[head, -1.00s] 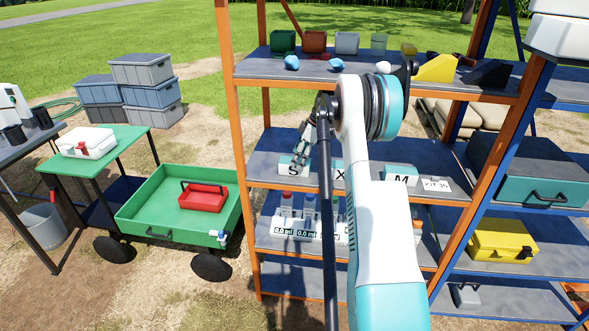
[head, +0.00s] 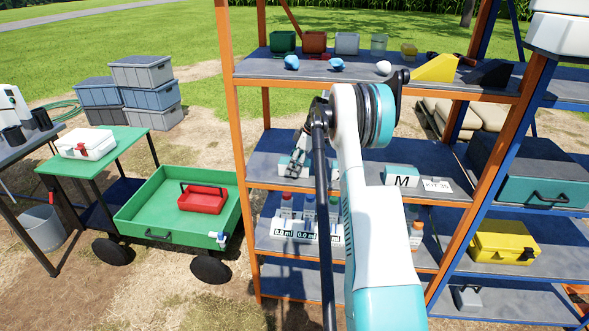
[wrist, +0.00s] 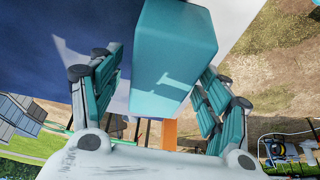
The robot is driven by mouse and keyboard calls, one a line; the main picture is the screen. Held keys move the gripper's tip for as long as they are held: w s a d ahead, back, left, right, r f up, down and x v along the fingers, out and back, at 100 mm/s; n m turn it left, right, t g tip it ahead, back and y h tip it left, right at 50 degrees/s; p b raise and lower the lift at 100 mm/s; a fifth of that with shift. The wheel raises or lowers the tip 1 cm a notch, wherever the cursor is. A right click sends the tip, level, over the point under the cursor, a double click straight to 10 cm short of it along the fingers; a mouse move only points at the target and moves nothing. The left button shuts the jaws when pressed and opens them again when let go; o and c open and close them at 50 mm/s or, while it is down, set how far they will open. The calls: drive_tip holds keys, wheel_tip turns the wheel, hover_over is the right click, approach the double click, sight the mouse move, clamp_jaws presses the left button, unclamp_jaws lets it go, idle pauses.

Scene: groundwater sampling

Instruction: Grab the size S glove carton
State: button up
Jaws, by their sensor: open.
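The size S glove carton (head: 284,170), a small white and teal box, sits on the middle shelf of the orange rack, partly hidden by my gripper (head: 299,155). Its letter is covered now. In the wrist view a teal carton (wrist: 178,45) lies between my open fingers (wrist: 160,88), with a gap visible at its left side; the mark on it is not readable there. The size M carton (head: 402,176) stands to the right on the same shelf. The X-marked carton is hidden behind my arm.
A small label card (head: 437,185) lies right of the M carton. Sample bottles in a rack (head: 290,227) stand on the shelf below. Bins and coloured pieces fill the top shelf (head: 270,68). An orange post (head: 233,130) rises at left, beside a green cart (head: 160,236).

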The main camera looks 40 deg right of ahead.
drive_tip(key=c, duration=1.2)
drive_tip(key=shift+r, duration=0.1)
